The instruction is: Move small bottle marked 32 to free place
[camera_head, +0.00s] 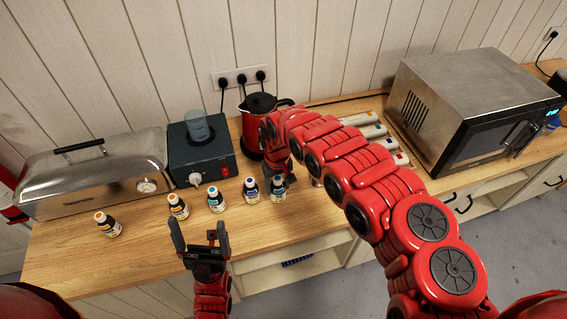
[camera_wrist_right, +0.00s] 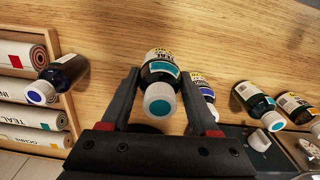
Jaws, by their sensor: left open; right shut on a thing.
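Several small dark bottles with coloured caps stand on the wooden counter; I cannot read a 32 on any of them. My right gripper (camera_wrist_right: 160,85) is shut on a teal-labelled bottle (camera_wrist_right: 160,72) with a white, teal-topped cap. In the head view this bottle (camera_head: 278,190) is the rightmost of the row. A blue-capped bottle (camera_head: 251,190) stands close to its left, then a teal-capped bottle (camera_head: 216,200) and two orange-capped bottles, one (camera_head: 178,206) nearer and one (camera_head: 107,224) at the far left. My left gripper (camera_head: 199,226) is open and empty near the counter's front edge.
A rack of labelled rolls (camera_wrist_right: 38,118) has a blue-capped bottle (camera_wrist_right: 62,74) at its edge. A red kettle (camera_head: 250,138), dark heater box (camera_head: 203,155), steel case (camera_head: 100,178) and microwave (camera_head: 460,110) stand behind. Bare counter (camera_head: 140,236) shows between the orange-capped bottles.

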